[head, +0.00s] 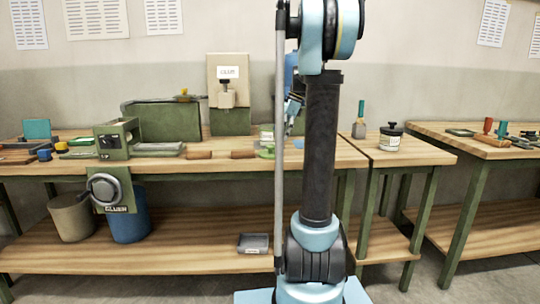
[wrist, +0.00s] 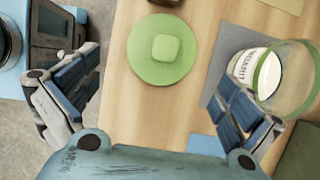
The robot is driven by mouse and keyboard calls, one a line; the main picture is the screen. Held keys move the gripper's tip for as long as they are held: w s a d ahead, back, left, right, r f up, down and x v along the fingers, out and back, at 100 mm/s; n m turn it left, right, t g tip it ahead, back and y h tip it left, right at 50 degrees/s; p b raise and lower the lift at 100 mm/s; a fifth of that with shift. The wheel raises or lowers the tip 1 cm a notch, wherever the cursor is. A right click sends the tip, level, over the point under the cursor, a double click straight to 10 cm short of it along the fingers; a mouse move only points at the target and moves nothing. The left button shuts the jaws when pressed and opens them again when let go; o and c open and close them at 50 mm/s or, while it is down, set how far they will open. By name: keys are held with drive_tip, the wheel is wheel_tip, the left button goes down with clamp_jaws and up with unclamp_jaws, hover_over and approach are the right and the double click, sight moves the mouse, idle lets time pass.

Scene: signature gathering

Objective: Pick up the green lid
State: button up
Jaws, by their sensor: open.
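The green lid (wrist: 163,65), a flat round disc with a raised rounded-square knob (wrist: 166,47), lies on the wooden tabletop at the upper middle of the wrist view. In the head view the lid (head: 265,153) shows small on the long bench, partly hidden by my arm's thin pole. My gripper (wrist: 160,88) is open and empty, its blue-padded fingers spread wide. The lid lies between and beyond the fingertips in the wrist view, apart from both. In the head view my gripper (head: 292,108) is above the bench near the lid, mostly hidden behind my arm.
In the wrist view, a labelled glass jar (wrist: 285,78) with a green rim is on a grey mat (wrist: 231,47), close to the right finger. The bench (head: 330,152) also holds a green vise-like machine (head: 115,140) at left. A black-lidded jar (head: 391,143) stands at right.

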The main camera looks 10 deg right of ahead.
sight(272, 146)
drive_tip(key=shift+a+x, duration=0.15)
drive_tip(key=shift+x, duration=1.5)
drive_tip(key=shift+a+x, duration=0.15)
drive_tip(key=shift+x, duration=1.5)
drive_tip(key=shift+w+r, duration=0.15)
drive_tip(key=c, duration=1.2)
drive_tip(key=shift+o, duration=0.2)
